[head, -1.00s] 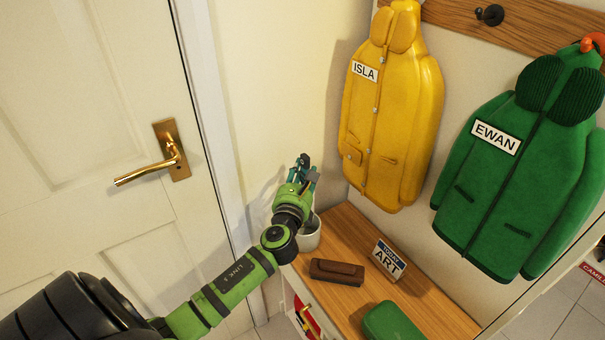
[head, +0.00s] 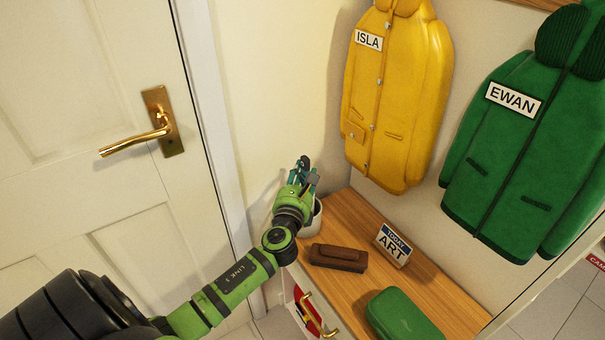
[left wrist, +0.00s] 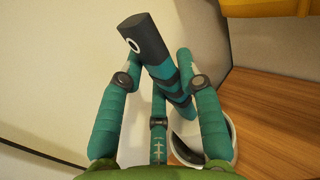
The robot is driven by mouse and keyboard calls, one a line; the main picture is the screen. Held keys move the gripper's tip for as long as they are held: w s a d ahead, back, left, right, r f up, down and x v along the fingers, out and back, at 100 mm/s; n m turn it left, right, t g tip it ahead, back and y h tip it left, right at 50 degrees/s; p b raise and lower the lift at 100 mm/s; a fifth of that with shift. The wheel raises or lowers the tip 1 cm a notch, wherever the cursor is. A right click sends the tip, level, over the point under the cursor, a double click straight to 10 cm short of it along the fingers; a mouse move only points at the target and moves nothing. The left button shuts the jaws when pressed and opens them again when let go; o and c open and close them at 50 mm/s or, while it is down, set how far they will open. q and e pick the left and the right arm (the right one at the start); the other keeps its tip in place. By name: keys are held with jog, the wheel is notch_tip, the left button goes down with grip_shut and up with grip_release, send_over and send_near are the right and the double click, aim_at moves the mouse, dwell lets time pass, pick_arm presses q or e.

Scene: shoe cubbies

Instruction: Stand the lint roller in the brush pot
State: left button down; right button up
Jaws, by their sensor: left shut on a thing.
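The lint roller (left wrist: 150,58) has a dark end with a pale ring and a teal, dark-banded body. My left gripper (left wrist: 158,88) is shut on it, with teal fingers around the body. In the head view the left gripper (head: 300,180) is above the white brush pot (head: 316,222), and the roller's dark tip (head: 305,162) shows between the fingers. In the left wrist view the pot (left wrist: 232,135) is at lower right, partly hidden by a finger. The roller slants toward the pot; I cannot tell whether its lower end is inside. My right gripper is not in view.
The pot stands at the far left end of the wooden bench top (head: 345,215). A brown brush-like block (head: 338,257), an ART sign (head: 393,245) and a green case (head: 402,315) sit nearby. Yellow (head: 395,100) and green (head: 520,130) coats hang behind. The door (head: 80,130) is at left.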

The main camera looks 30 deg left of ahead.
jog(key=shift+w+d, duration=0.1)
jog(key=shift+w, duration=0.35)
pick_arm(q)
jog(key=c, duration=0.8)
grip_release()
jog(key=shift+s+f, duration=0.1)
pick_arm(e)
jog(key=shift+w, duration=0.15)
pick_arm(q)
jog(key=v, duration=1.2)
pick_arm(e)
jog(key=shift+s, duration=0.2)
